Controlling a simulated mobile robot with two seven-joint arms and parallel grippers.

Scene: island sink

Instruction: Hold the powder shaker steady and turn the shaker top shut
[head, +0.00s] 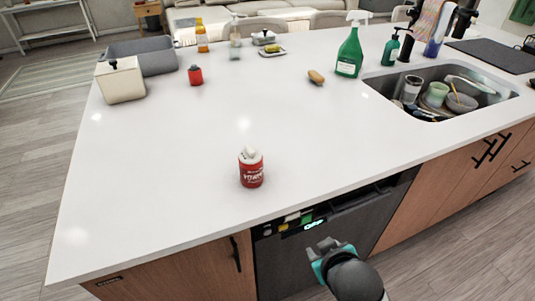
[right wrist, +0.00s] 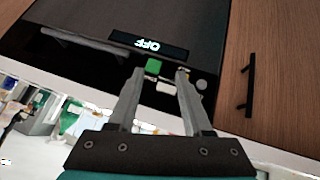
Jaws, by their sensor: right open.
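The powder shaker (head: 251,171) is a red can with white lettering, standing upright on the white island top near its front edge. Its white shaker top (head: 250,154) sits on the can; whether it is turned open or shut is too small to tell. My right gripper (head: 318,250) is in front of the island, below and to the right of the shaker, and apart from it. In the right wrist view my right gripper (right wrist: 160,73) is open and empty, its fingers pointing toward the dishwasher panel. My left gripper is not in view.
The dishwasher (head: 330,217) front is close to my right gripper. A red container (head: 195,75), a white bin (head: 121,82), a grey tub (head: 150,56), a green spray bottle (head: 349,54) and a sink (head: 430,100) lie farther back. The counter around the shaker is clear.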

